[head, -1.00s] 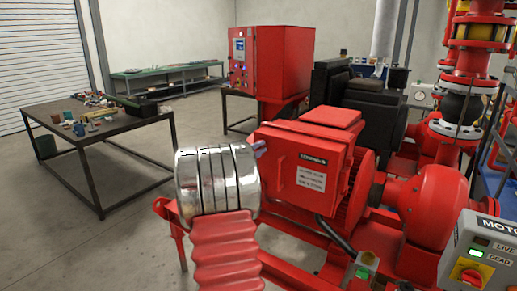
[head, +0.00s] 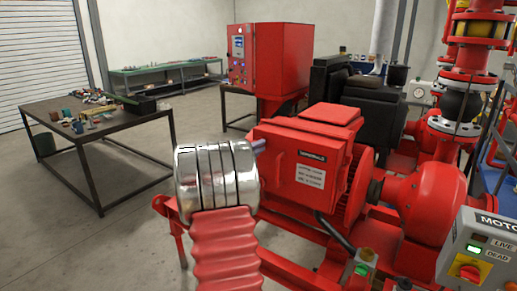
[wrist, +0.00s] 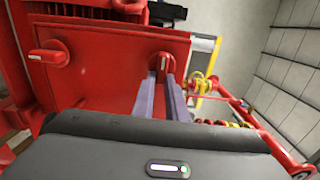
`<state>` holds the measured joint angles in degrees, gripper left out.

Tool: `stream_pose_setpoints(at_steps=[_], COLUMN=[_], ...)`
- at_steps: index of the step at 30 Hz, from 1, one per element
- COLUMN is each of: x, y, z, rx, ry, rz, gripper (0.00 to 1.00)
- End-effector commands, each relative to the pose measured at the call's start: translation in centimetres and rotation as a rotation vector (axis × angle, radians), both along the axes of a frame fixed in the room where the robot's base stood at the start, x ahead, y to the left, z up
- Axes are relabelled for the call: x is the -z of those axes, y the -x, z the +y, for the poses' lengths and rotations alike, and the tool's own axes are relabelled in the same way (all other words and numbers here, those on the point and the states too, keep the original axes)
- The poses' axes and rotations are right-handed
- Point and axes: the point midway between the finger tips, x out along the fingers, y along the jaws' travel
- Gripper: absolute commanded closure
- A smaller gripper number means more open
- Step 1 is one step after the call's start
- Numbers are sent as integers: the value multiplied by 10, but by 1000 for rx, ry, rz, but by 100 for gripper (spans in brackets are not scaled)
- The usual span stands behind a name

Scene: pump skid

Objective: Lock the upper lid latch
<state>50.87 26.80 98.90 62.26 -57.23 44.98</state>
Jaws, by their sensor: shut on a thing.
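The red terminal box (head: 303,170) stands on the motor in the head view, and its lid (wrist: 110,75) fills the left of the wrist view. My gripper (head: 259,146) reaches the box's upper left edge. In the wrist view my gripper's two grey-purple fingers (wrist: 164,84) are shut on a red latch, the upper lid latch (wrist: 163,62), with its handle upright in the picture. A second red latch (wrist: 48,54) sits to its left, clear of the fingers, with its handle lying crosswise. The gripped latch is hidden in the head view.
A red pump casing (head: 432,205) and a grey motor switch box (head: 478,250) stand to the right. A red control cabinet (head: 270,60) is behind. A table with small parts (head: 100,125) is at the left, with open floor between.

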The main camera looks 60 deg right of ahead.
Motion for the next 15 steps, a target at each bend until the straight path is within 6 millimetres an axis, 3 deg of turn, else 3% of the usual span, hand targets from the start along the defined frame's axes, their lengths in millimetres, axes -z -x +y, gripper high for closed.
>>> stream_pose_setpoints(at_steps=[2,3,9,15], x=[4,5,3,0], y=[4,4,3,2], z=[-1,-1,-1,-1], rx=[8,7,5,4], ry=[-7,-7,-4,-1], rz=[0,0,0,0], gripper=[100,85,71,69])
